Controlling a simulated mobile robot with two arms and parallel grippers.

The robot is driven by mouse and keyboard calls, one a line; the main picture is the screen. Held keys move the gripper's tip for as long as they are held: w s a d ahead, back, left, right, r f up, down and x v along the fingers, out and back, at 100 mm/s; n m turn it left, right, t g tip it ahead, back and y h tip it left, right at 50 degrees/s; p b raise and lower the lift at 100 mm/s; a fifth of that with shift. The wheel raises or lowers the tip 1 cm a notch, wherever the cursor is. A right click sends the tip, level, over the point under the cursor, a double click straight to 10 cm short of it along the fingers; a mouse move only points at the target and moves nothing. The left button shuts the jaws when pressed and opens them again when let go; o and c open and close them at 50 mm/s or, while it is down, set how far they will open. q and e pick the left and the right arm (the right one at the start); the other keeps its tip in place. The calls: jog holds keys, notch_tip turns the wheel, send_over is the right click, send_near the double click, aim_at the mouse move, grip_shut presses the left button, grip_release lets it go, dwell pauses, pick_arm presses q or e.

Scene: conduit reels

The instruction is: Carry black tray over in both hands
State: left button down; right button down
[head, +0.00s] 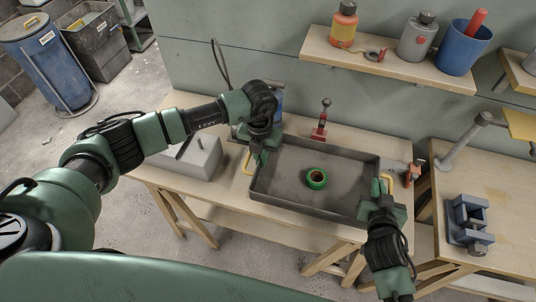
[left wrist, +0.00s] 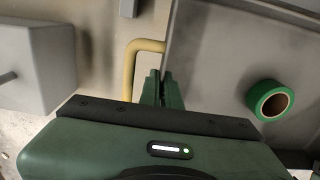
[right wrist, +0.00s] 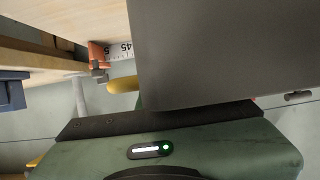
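The black tray (head: 310,206) is a shallow, dark rectangular box, roughly level over the wooden table. I cannot tell whether it touches the tabletop. A yellow handle (head: 247,161) is on its left side and another (head: 387,183) on its right. A green reel (head: 316,178) lies inside the tray. My right gripper (head: 381,204) is at the right rim. In the right wrist view the tray (right wrist: 210,50) hides most of its fingers, beside a yellow handle (right wrist: 123,85).
A grey block (head: 190,158) sits on the table (head: 225,192) left of the tray. A red-handled tool (head: 321,125) stands behind it, and an orange clamp (head: 414,171) is at the right edge. A second bench with a blue vise (head: 468,222) is further right. A shelf (head: 400,68) hangs above.

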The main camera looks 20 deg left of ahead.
pick_arm(q)
jog(key=shift+f, duration=0.1)
pick_arm(e)
jog(key=shift+f, duration=0.1)
